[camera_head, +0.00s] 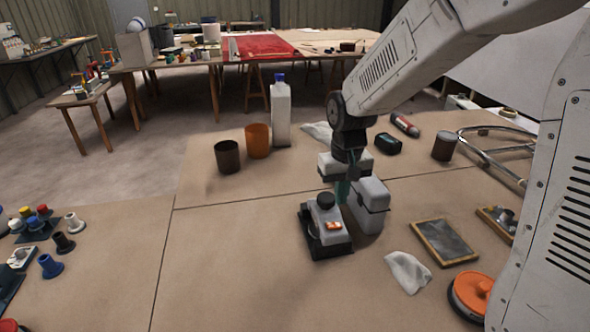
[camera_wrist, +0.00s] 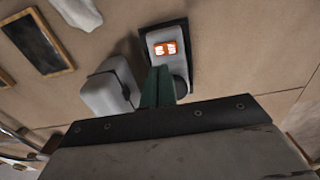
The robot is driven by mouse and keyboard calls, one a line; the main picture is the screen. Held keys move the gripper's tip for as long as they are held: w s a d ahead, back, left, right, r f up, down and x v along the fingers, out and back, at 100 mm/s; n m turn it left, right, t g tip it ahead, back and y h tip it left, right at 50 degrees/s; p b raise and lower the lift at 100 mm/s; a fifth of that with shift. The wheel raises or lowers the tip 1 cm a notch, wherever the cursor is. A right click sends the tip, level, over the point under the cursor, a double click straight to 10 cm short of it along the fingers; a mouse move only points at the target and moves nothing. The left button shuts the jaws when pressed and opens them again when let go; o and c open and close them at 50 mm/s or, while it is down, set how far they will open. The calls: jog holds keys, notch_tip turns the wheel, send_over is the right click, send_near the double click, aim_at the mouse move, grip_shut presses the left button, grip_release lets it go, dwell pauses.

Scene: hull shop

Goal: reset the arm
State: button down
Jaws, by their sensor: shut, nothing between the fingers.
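My arm reaches down over the table from the upper right in the head view. My gripper (camera_head: 342,190) points down, with green fingers closed together and nothing between them. In the wrist view the gripper (camera_wrist: 158,85) is seen from above, shut. Its tips are close to a grey device with a black base, black knob and lit orange switch (camera_head: 333,226); this switch also shows in the wrist view (camera_wrist: 166,48). I cannot tell whether the fingers touch the device. A grey box-like case (camera_head: 369,200) stands right beside the fingers; it is at their left in the wrist view (camera_wrist: 105,94).
A white bottle (camera_head: 281,115), an orange cup (camera_head: 257,141) and a brown cup (camera_head: 229,157) stand behind. A white cloth (camera_head: 408,271), a framed dark plate (camera_head: 444,242) and an orange round tool (camera_head: 472,291) lie at right. The table's left middle is clear.

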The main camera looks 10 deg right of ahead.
jog(key=shift+s, duration=0.3)
jog(key=s+d+r, duration=0.1)
jog(key=s+r, duration=0.3)
jog(key=s, duration=0.4)
jog(key=s+d+r+t, duration=0.1)
jog(key=s+r, duration=0.3)
jog(key=s, duration=0.4)
jog(key=s+d+r, duration=0.1)
jog(key=s+r, duration=0.3)
jog(key=s, duration=0.4)
jog(key=shift+s+d+r, duration=0.15)
jog(key=shift+s+r, duration=0.05)
jog(key=shift+r, duration=0.05)
